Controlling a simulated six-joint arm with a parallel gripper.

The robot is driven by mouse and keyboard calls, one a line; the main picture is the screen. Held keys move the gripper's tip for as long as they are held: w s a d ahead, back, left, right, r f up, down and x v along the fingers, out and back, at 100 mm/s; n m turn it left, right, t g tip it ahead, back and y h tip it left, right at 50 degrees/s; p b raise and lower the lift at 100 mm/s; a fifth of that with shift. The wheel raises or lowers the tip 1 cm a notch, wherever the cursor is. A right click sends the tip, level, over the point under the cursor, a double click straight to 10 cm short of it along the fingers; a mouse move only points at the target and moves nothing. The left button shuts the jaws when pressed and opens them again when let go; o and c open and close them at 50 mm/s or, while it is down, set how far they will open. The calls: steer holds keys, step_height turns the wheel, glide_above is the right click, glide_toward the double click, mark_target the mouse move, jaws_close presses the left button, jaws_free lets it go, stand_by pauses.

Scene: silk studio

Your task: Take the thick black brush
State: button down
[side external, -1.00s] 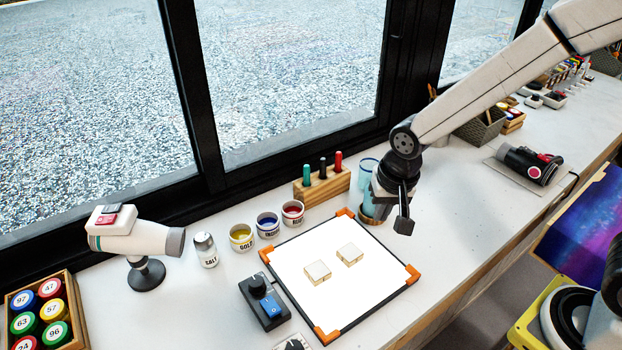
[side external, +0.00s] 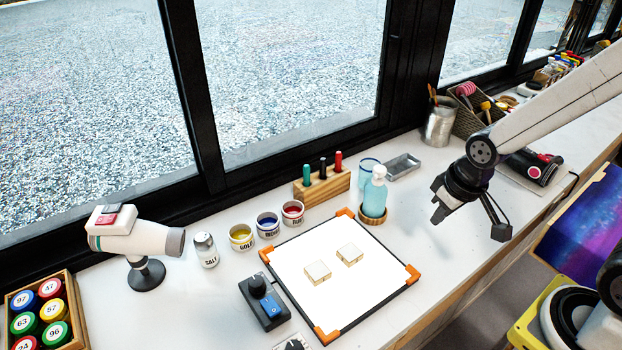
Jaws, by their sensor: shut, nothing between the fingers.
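A wooden block stand (side external: 321,187) sits near the window sill behind the white square board. Three upright handles stick out of it: teal, a dark one (side external: 323,167) in the middle, and red. The dark one looks black and is the likeliest thick black brush, but its bristle end is hidden in the block. My gripper (side external: 437,213) is to the right of the stand, past the soap bottle, above the counter.
A pale teal pump bottle (side external: 374,196) on a wooden coaster stands between the stand and my gripper, beside a glass (side external: 367,171) and a grey tray (side external: 403,166). A metal cup (side external: 439,125) holds tools.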

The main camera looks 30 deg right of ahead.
stand_by(0.4)
steer(key=shift+c, duration=2.2)
jaws_free()
steer(key=n+t+y, duration=0.1)
steer(key=n+t, duration=0.1)
steer(key=n, duration=0.1)
glide_above(325, 163)
steer(key=s, duration=0.2)
steer(key=shift+d+f, duration=0.35)
steer(key=shift+f, duration=0.45)
steer(key=shift+x, duration=1.3)
